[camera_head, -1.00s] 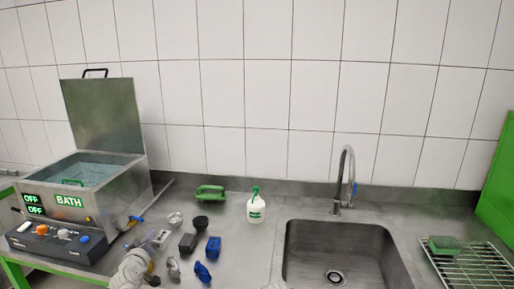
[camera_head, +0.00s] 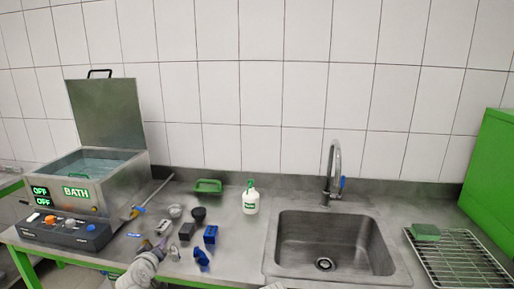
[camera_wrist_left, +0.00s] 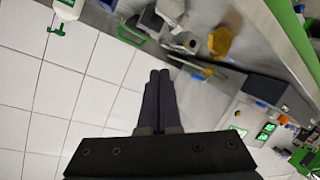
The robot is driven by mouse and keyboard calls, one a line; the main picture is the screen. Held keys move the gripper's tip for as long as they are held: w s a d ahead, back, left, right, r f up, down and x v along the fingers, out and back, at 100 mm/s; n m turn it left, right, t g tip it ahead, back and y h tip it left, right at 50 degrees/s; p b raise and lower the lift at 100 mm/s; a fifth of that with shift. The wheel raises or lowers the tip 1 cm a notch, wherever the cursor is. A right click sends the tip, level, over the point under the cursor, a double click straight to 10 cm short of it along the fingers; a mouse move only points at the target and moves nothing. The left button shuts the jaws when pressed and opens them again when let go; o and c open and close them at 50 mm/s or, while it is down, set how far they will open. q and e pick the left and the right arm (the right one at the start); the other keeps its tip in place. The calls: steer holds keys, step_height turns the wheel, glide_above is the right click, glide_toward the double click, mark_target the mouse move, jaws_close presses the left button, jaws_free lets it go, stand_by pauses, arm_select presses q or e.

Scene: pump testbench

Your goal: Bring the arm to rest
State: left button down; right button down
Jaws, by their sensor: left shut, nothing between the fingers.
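My left arm comes in at the bottom left of the head view. Its gripper (camera_head: 161,246) is small there, over the bench close to a cluster of small parts. In the left wrist view the two dark fingers (camera_wrist_left: 160,98) lie together, shut with nothing between them. That view is tilted, with wall tiles on the left and the bath's control side at the right. My right gripper does not show; only a pale bit of what may be my right arm is at the bottom edge of the head view.
Grey and blue parts (camera_head: 210,234) lie on the bench beside the left gripper. The open bath (camera_head: 112,190) and control box (camera_head: 62,231) stand left. A white bottle (camera_head: 251,201), green tray (camera_head: 208,186), sink (camera_head: 330,250), faucet (camera_head: 333,172) and wire rack (camera_head: 460,262) are farther right.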

arm_select(q)
steer(key=s+d+f+m+g+h, duration=0.1)
steer(key=d, duration=0.3)
steer(key=s+d+f+m+g+h, duration=0.1)
steer(key=d+f, duration=0.1)
steer(key=d, duration=0.2)
steer(key=d+f+m+g+h+p, duration=0.1)
steer(key=d+m, duration=0.1)
steer(key=d, duration=0.2)
steer(key=shift+s+d+f+g, duration=0.1)
steer(key=shift+s+f+g, duration=0.2)
steer(key=shift+s+g, duration=0.1)
steer(key=s+d+f+m+g+p, duration=0.1)
steer(key=s+d+f+m+g, duration=0.25)
steer(key=s+d, duration=0.3)
steer(key=s+d+f+m+g+p, duration=0.2)
steer(key=s+d+f+g, duration=0.15)
steer(key=s+d, duration=0.3)
steer(key=s+m+g+y, duration=0.1)
steer(key=s+g+y, duration=0.2)
steer(key=s, duration=0.6)
steer(key=shift+s+a+r+g, duration=0.2)
steer(key=shift+r+g, duration=0.2)
steer(key=shift+g, duration=0.2)
steer(key=shift+w+m, duration=0.1)
steer(key=shift+m, duration=0.15)
